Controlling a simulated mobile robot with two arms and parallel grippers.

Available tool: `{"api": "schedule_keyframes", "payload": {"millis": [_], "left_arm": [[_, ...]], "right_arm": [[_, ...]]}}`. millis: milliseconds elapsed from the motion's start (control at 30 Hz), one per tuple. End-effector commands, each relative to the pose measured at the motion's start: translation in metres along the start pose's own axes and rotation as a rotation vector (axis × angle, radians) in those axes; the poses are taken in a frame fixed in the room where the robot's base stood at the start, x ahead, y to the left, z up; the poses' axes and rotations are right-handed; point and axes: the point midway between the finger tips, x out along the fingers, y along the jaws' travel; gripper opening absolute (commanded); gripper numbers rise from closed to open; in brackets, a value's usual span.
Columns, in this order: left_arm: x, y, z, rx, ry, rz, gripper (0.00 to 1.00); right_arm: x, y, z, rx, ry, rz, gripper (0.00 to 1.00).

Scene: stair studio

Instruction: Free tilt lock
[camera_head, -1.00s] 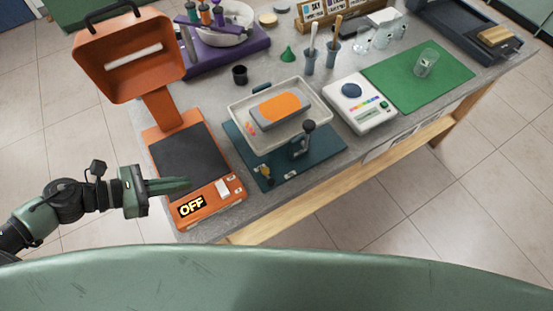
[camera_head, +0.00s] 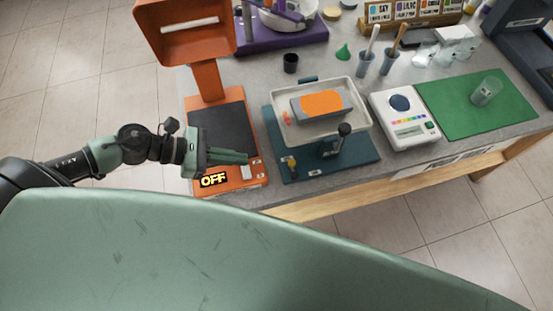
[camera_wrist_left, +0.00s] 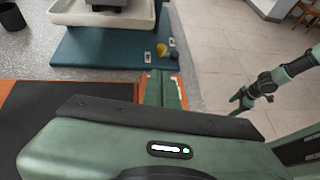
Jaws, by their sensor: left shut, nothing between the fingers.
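A teal base (camera_head: 365,158) carries a white tray (camera_head: 357,112) with a grey-and-orange block in it. An upright lever with a black knob (camera_head: 344,129) stands at its front right. A small yellow knob (camera_head: 292,163) sits on the base's front left; it also shows in the left wrist view (camera_wrist_left: 161,50). I cannot tell which of these is the tilt lock. My left gripper (camera_head: 246,157) is shut and empty over the orange machine, left of the yellow knob and apart from it. My right arm shows at the right of the wrist view, its gripper (camera_wrist_left: 240,97) too small to read.
The orange machine (camera_head: 230,184) with a dark plate and an "OFF" display lies under my left gripper, its lid raised. A white scale (camera_head: 408,134) and a green mat (camera_head: 455,115) are to the right. A black cup (camera_head: 291,63) stands behind.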

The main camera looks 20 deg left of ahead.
Motion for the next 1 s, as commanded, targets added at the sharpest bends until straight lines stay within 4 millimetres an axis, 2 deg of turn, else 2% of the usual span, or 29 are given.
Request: {"api": "schedule_keyframes", "payload": {"millis": [333,500,700,1000], "left_arm": [[0.064,0.001,0.007,0.0,-0.006,0.0,0.0],[0.088,0.0,0.013,0.0,-0.005,-0.001,0.0],[0.102,0.0,0.013,0.001,-0.001,-0.001,0.0],[0.103,-0.001,0.012,0.001,0.0,-0.001,0.0]], "right_arm": [[-0.024,0.001,-0.003,0.002,0.001,0.0,0.75],[-0.039,-0.005,-0.006,0.004,0.003,-0.006,0.75],[-0.043,-0.011,-0.008,0.005,0.005,-0.014,0.75],[-0.043,-0.009,-0.007,0.002,0.005,-0.012,0.75]]}}
